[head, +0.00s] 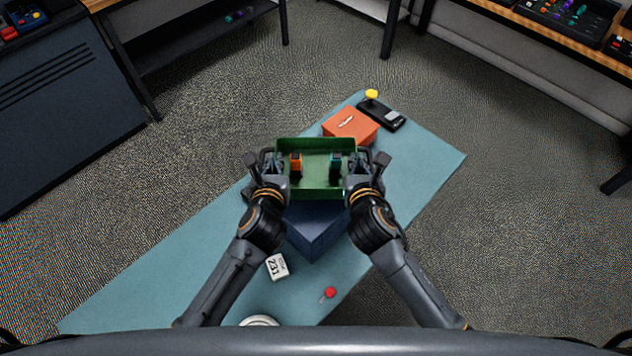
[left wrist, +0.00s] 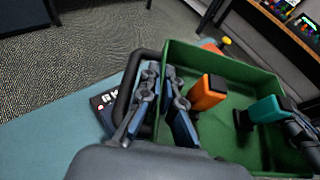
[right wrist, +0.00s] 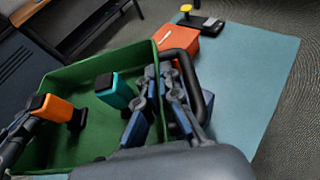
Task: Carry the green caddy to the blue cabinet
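The green caddy (head: 318,150) is an open box holding an orange item (head: 296,162) and a teal item (head: 335,163). My left gripper (head: 270,172) and right gripper (head: 362,172) are at its two ends. In the left wrist view, my left fingers (left wrist: 165,105) close across the caddy's end wall, beside its black handle (left wrist: 133,85). In the right wrist view, my right fingers (right wrist: 160,105) do the same at the other handle (right wrist: 205,90). The caddy appears above a navy box; contact is hidden. A dark bluish cabinet-like unit (head: 60,95) stands at upper left.
The navy box (head: 318,238) sits on a teal tabletop (head: 420,165). An orange box (head: 350,125) and a black device with a yellow knob (head: 371,94) lie beyond the caddy. A white numbered block (head: 276,266) and red item (head: 330,292) lie nearer me. Carpet is clear at left.

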